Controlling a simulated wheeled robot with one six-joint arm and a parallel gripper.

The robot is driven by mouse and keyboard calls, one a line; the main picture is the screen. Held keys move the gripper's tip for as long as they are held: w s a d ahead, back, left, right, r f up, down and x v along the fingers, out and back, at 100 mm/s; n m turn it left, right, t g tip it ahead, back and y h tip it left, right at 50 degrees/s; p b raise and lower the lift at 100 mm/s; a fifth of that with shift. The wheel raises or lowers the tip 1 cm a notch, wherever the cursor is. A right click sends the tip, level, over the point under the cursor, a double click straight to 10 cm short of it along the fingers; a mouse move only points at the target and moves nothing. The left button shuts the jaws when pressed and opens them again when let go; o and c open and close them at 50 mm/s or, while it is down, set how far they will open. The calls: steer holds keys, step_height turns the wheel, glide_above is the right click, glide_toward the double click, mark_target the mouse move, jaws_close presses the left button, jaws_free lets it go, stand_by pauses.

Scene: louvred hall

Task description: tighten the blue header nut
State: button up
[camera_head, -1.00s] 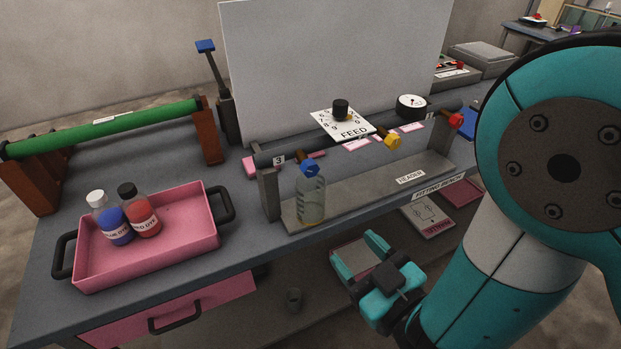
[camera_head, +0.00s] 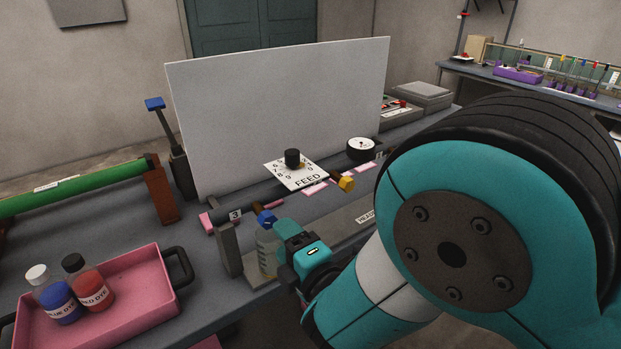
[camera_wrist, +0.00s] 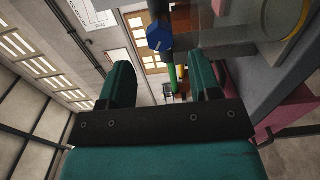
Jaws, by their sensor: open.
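The blue header nut (camera_head: 266,219) sits on the left end of the header pipe, by the label 3, above a clear bottle (camera_head: 267,250). In the wrist view the blue nut (camera_wrist: 159,36) shows beyond the finger tips, near the top middle. My gripper (camera_head: 285,236) is close to the right of the nut and bottle in the head view, and its fingers are partly hidden by its own body. In the wrist view my gripper (camera_wrist: 163,80) has its two teal fingers wide apart with nothing between them. I cannot tell whether a finger touches the bottle.
A yellow nut (camera_head: 347,184) stands further right on the header. The FEED dial (camera_head: 297,172) and a gauge (camera_head: 361,149) are behind. A pink tray (camera_head: 130,288) with blue dye (camera_head: 60,303) and red dye (camera_head: 94,292) bottles is at left. A white panel (camera_head: 285,105) rises behind.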

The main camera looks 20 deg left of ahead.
mark_target(269, 222)
steer(key=shift+r+p+x, duration=0.2)
steer(key=shift+p+x, duration=0.6)
steer(key=shift+p, duration=1.35)
steer(key=shift+r+p+x, duration=0.15)
steer(key=shift+p+x, duration=0.65)
steer(key=shift+p, duration=1.35)
steer(key=a+p, duration=0.1)
steer(key=p, duration=0.3)
steer(key=shift+w+p, duration=0.3)
steer(key=shift+p, duration=0.05)
steer(key=shift+p, duration=0.5)
steer(key=shift+w+a+f+b, duration=0.25)
steer(key=shift+w+a, duration=0.1)
steer(key=shift+a, duration=0.15)
steer(key=shift+w+a+f+b, duration=0.2)
steer(key=shift+w+a, duration=0.15)
steer(key=shift+a, duration=0.15)
steer(key=shift+r, duration=0.1)
steer(key=shift+b, duration=0.3)
jaws_close()
